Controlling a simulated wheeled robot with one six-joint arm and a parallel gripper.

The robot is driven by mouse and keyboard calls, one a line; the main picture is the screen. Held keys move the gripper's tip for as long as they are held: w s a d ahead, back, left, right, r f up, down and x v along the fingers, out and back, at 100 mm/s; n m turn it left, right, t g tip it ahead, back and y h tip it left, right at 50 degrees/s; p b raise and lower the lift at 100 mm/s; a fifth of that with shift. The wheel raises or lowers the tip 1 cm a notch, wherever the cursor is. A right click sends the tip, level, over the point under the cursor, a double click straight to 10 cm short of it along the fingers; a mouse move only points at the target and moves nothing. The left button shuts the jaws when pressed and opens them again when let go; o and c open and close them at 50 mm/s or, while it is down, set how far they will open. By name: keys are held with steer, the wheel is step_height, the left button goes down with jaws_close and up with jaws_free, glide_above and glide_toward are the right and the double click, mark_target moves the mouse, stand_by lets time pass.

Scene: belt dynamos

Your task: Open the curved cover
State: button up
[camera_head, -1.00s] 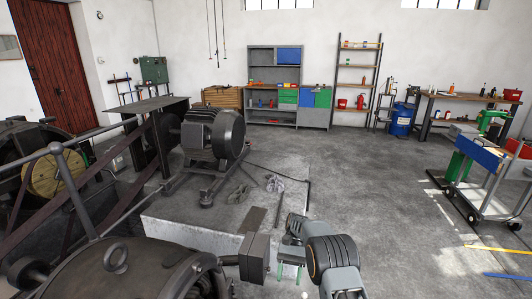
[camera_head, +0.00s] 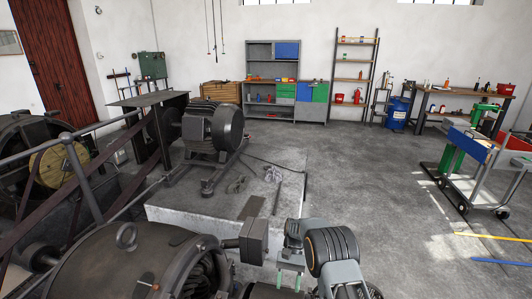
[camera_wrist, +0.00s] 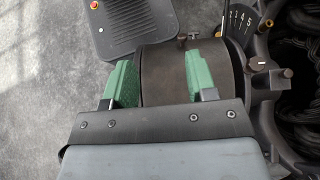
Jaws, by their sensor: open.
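The curved cover (camera_wrist: 165,75) appears in the wrist view as a dark brown, rounded band with a small knob on its far edge. It looks closed. My gripper (camera_wrist: 160,66) is open, with one green finger towards each side of the band. I cannot tell whether the fingers touch it. In the head view my gripper (camera_head: 290,279) points down at the right end of the near dynamo (camera_head: 125,265). The cover is mostly hidden there by my arm and the lower picture edge.
In the wrist view, a numbered dial plate (camera_wrist: 240,20) and dark coils (camera_wrist: 295,60) lie to the right, and a grey box with a red button (camera_wrist: 130,25) at the top. A second machine (camera_head: 212,130) stands behind. The floor (camera_head: 370,190) to the right is largely clear.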

steer(key=s+d+r+t+p, duration=0.1)
steer(key=s+d+r+t, duration=0.2)
steer(key=s+r, duration=0.3)
steer(key=s+d+r+n+t+h+p, duration=0.1)
steer(key=s+d+r+t+p, duration=0.1)
steer(key=s+r+t, duration=0.4)
steer(key=s+d+r+n+t+h+p, duration=0.1)
steer(key=s+d+r+t, duration=0.3)
steer(key=r, duration=1)
steer(key=shift+s+r+t, duration=0.3)
steer(key=shift+s+t, duration=0.3)
steer(key=shift+s, duration=0.35)
steer(key=shift+c, duration=0.9)
steer(key=shift+a, duration=0.15)
